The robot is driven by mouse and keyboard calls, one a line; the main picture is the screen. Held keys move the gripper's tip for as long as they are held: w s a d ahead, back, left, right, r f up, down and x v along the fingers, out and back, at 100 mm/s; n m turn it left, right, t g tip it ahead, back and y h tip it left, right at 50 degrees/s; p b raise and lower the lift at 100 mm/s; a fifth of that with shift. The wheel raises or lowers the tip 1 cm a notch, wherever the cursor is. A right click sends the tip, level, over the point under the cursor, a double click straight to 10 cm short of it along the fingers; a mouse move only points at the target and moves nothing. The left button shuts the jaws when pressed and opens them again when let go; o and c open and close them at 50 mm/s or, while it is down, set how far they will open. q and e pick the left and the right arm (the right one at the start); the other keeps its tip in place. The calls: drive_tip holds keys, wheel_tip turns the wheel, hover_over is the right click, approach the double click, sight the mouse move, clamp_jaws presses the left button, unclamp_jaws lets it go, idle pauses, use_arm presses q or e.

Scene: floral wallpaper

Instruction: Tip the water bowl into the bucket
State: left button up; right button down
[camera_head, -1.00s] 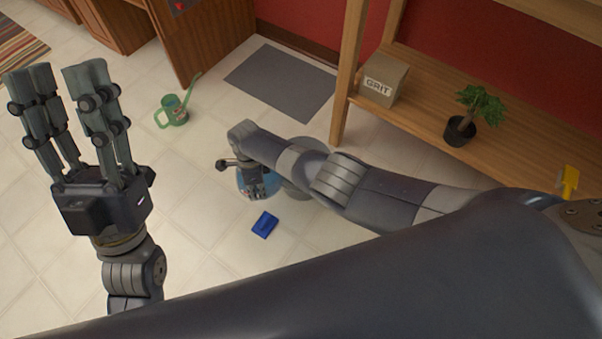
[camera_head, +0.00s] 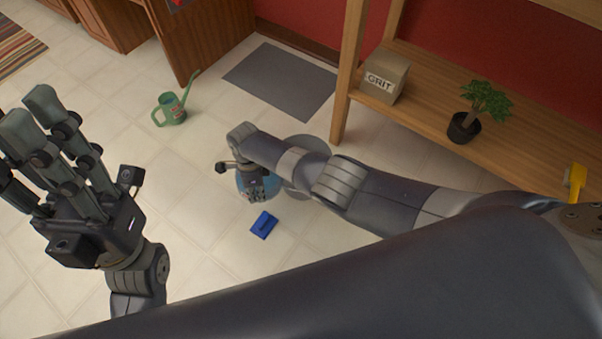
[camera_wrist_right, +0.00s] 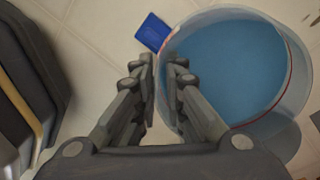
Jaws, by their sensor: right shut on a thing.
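The water bowl (camera_wrist_right: 225,60) is clear and round, with blue water in it. In the head view the bowl (camera_head: 243,184) is partly hidden by my right gripper (camera_head: 257,192). In the right wrist view the gripper (camera_wrist_right: 164,62) is shut on the bowl's near rim, one finger side outside the wall and the other inside. The bowl looks roughly level, on or close to the floor. A grey round shape (camera_head: 300,150), possibly the bucket, shows partly behind my right arm. My left gripper (camera_head: 30,108) is raised at the left, open and empty.
A blue object (camera_head: 264,225) lies on the tiled floor close to the bowl. A green watering can (camera_head: 172,108) and a grey mat (camera_head: 280,80) are farther back. A wooden shelf (camera_head: 425,110) at the right holds a GRIT box (camera_head: 385,78) and a plant (camera_head: 484,100).

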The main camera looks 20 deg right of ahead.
sight(274, 184)
drive_tip(key=shift+f+b, duration=0.35)
drive_tip(key=shift+f, duration=0.25)
drive_tip(key=shift+w+d+r+p, duration=0.1)
drive_tip(key=shift+d+r+p, duration=0.35)
drive_tip(key=shift+p, duration=0.2)
drive_tip(key=shift+w+d+r+y+p, duration=0.2)
drive_tip(key=shift+y+p, duration=0.1)
drive_tip(key=shift+y, duration=0.2)
drive_tip(key=shift+w+d+r+y, duration=0.2)
drive_tip(key=shift+d+r+y, duration=0.1)
drive_tip(key=shift+d, duration=0.1)
drive_tip(key=shift+w+d+r+y, duration=0.15)
drive_tip(key=shift+d+y, duration=0.15)
drive_tip(key=shift+d, duration=0.1)
drive_tip(key=shift+a+f, duration=0.15)
drive_tip(key=shift+a, duration=0.05)
drive_tip(key=d+y, duration=0.1)
drive_tip(key=d+r+y, duration=0.1)
drive_tip(key=shift+s+d, duration=0.2)
drive_tip(key=shift+d, duration=0.15)
drive_tip(key=shift+d+r+y, duration=0.35)
drive_tip(key=shift+r+y, duration=0.15)
drive_tip(key=shift+y, duration=0.1)
drive_tip(key=shift+r, duration=0.15)
drive_tip(key=shift+w+a, duration=0.1)
